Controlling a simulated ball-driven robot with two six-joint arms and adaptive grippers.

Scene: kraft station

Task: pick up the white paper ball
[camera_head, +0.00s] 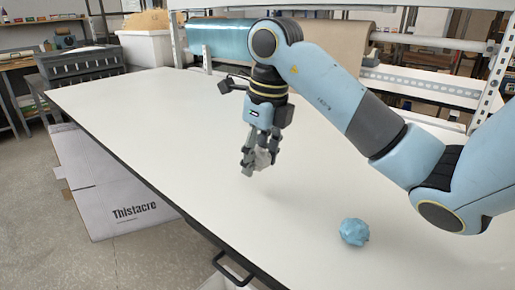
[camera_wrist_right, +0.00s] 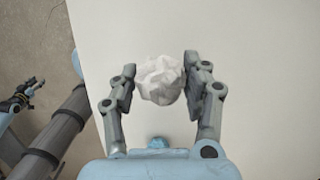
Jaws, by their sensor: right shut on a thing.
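The white paper ball (camera_head: 262,158) is crumpled and sits between the fingers of my right gripper (camera_head: 256,162), which is shut on it. In the head view the ball is partly hidden by the fingers and appears held above the white table. In the right wrist view the ball (camera_wrist_right: 161,80) is between the two fingertips of the right gripper (camera_wrist_right: 160,88), with the pale tabletop behind it. My left gripper (camera_wrist_right: 25,92) shows small at the left edge of the right wrist view; its jaw state is unclear. It is not in the head view.
A blue crumpled ball (camera_head: 354,232) lies on the white table (camera_head: 150,120) at the front right. Paper rolls (camera_head: 320,45) on a rack stand along the back. A white bin (camera_head: 147,48) is at the back left. The table's left half is clear.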

